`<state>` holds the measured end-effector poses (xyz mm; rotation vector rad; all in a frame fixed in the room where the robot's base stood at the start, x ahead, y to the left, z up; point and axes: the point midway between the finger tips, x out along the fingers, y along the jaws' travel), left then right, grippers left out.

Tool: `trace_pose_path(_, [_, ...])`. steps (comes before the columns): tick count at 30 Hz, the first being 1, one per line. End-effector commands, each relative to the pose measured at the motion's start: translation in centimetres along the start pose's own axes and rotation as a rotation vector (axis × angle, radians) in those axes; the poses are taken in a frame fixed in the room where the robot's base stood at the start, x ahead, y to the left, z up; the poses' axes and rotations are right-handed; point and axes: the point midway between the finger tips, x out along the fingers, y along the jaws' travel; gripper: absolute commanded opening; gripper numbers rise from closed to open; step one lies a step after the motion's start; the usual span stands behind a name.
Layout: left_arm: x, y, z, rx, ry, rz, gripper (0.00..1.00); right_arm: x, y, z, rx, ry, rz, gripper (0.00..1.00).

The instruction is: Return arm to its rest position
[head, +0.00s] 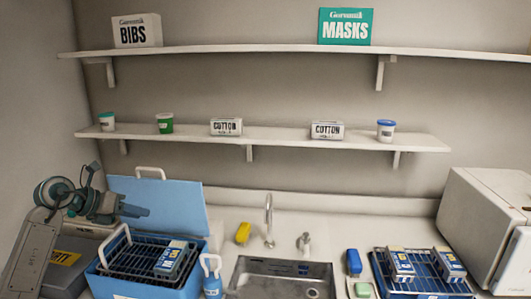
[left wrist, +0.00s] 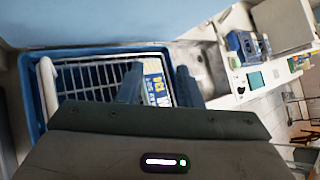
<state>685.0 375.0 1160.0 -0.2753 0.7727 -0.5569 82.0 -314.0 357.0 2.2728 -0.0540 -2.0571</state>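My left gripper (head: 132,209) is at the left, in front of the raised blue lid and above the back left of the blue bin. In the left wrist view its two dark fingers (left wrist: 158,86) are apart, with nothing seen held between them. The blue bin (head: 150,292) is open and holds a dark wire basket (head: 118,262). A blue, white and yellow box (head: 172,258) lies in the basket; it also shows beyond the fingers in the left wrist view (left wrist: 155,82). My right gripper is in neither view.
The raised blue lid (head: 165,203) stands behind the bin. A blue rack (head: 425,285) with boxes and a white cabinet (head: 480,225) are at right. Shelves (head: 270,139) hang above.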

Motion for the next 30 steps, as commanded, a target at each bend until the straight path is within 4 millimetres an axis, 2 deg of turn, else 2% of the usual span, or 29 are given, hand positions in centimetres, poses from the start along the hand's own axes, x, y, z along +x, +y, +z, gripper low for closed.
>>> trace_pose_path(1, [1.7, -2.0, -0.6, -0.010, -0.070, -0.090, 0.32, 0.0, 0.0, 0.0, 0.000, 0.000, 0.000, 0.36])
trace_pose_path(3, [3.0, -4.8, -0.8, -0.040, -0.182, -0.211, 0.32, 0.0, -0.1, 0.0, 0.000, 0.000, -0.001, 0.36])
trace_pose_path(6, [3.8, -8.3, -1.1, -0.122, -0.343, -0.376, 0.32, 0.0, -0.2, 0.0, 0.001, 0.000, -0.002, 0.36])
trace_pose_path(9, [3.5, -10.8, -1.6, -0.248, -0.503, -0.522, 0.32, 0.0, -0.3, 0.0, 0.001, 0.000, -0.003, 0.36])
trace_pose_path(13, [2.0, -12.1, -2.5, -0.472, -0.705, -0.673, 0.32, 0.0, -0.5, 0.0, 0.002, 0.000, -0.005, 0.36])
trace_pose_path(17, [0.3, -11.2, -4.2, -0.755, -0.894, -0.765, 0.32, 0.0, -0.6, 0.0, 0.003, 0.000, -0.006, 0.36])
trace_pose_path(20, [-0.7, -9.3, -6.4, -1.005, -1.025, -0.789, 0.32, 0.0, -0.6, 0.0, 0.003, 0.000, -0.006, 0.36])
trace_pose_path(23, [-1.1, -6.9, -9.7, -1.276, -1.137, -0.765, 0.32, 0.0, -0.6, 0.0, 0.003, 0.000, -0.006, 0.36])
trace_pose_path(26, [-1.0, -4.4, -14.2, -1.561, -1.226, -0.689, 0.32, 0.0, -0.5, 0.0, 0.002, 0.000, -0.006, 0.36])
trace_pose_path(29, [-0.4, -2.5, -19.9, -1.849, -1.285, -0.558, 0.32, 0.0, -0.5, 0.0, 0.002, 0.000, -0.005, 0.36])
trace_pose_path(30, [-0.1, -2.0, -22.4, -1.964, -1.299, -0.490, 0.32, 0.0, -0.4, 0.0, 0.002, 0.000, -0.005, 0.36])
